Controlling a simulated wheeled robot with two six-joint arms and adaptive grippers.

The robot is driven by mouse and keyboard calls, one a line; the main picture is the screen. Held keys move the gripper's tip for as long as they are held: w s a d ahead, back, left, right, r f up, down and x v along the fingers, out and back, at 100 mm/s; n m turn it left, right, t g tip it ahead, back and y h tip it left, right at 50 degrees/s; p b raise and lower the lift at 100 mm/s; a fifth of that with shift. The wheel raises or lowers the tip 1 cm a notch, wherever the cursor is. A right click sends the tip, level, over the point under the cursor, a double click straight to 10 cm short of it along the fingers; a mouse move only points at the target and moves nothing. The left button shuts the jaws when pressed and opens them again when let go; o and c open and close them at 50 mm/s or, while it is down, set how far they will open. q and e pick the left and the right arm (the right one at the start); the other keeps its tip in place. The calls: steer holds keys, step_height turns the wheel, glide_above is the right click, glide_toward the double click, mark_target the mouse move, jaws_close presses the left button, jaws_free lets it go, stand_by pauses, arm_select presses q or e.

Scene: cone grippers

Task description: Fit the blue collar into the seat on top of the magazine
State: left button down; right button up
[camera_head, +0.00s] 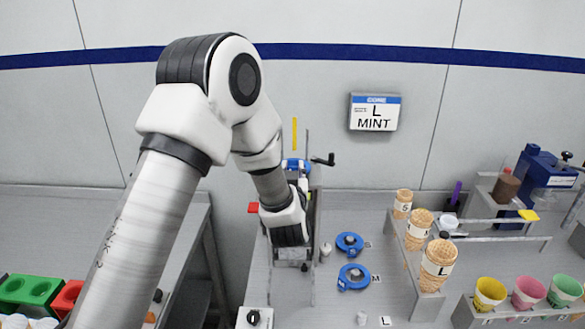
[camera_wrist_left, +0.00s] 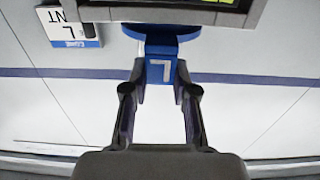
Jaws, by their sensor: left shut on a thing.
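The blue collar (camera_wrist_left: 160,50) shows in the left wrist view with its tab marked L between the fingers of my left gripper (camera_wrist_left: 160,90), which is shut on it. The grey magazine (camera_wrist_left: 180,12) is at the top edge of that view, with the collar's ring right against or very near it. In the head view the blue collar (camera_head: 291,163) shows at the top of the magazine (camera_head: 304,183), partly behind my left arm. The left fingers are hidden there. I cannot tell whether the ring sits in the seat. My right gripper is out of view.
Two more blue collars (camera_head: 350,243) (camera_head: 354,276) lie on the bench right of the magazine. A black crank handle (camera_head: 324,160) sticks out at its right. Wafer cones (camera_head: 438,262) stand on a rack further right. A wall sign (camera_head: 375,112) reads L MINT.

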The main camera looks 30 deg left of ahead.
arm_select(q)
steer(key=shift+f, duration=0.45)
steer(key=shift+s, duration=0.1)
steer(key=c, duration=0.8)
jaws_free()
steer(key=shift+c, duration=0.2)
steer(key=shift+w+a+f, duration=0.1)
steer(key=shift+w+f, duration=0.05)
steer(key=shift+w, duration=0.1)
steer(key=v, duration=1.2)
